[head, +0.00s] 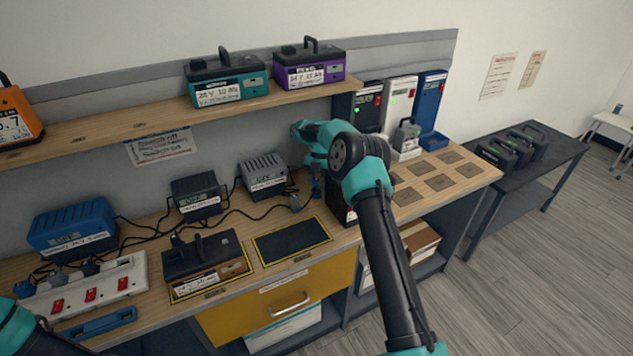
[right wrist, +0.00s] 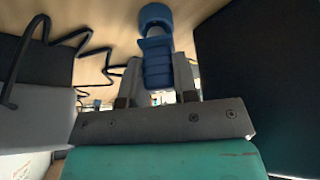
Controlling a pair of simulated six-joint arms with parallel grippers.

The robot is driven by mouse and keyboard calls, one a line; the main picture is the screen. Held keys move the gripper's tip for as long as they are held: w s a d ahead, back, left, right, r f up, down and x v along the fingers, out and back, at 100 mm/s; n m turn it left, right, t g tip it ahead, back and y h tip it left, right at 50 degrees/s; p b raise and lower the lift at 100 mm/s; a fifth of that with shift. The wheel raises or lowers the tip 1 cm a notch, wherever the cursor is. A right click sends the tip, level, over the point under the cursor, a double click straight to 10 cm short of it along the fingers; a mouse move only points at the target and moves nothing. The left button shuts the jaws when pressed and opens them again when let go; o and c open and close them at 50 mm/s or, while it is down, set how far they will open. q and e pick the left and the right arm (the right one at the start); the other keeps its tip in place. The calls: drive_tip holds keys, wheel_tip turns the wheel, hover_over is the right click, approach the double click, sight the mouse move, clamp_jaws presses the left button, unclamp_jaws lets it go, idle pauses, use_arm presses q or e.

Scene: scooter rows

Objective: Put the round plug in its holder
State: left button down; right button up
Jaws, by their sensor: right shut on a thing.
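My right gripper (head: 315,186) is low over the bench, between the grey charger and a dark box. In the right wrist view the gripper (right wrist: 155,85) is shut on a blue plug (right wrist: 158,68) with a ribbed body. A round blue ring-shaped part (right wrist: 156,16) lies just beyond the plug; I cannot tell whether it is the plug's head or its holder. A small grey-blue piece (head: 295,203) sits on the bench beside the gripper in the head view. My left gripper is out of view; only part of its arm shows at lower left.
The grey charger (head: 264,176) with black cords stands left of the gripper, a dark box (head: 341,212) right of it. A black mat (head: 292,241) lies bare in front. A power strip (head: 85,290) and a black battery (head: 205,262) are farther left.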

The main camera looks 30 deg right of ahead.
drive_tip(key=shift+f, duration=0.7)
drive_tip(key=o, duration=1)
drive_tip(key=shift+v, duration=3.75)
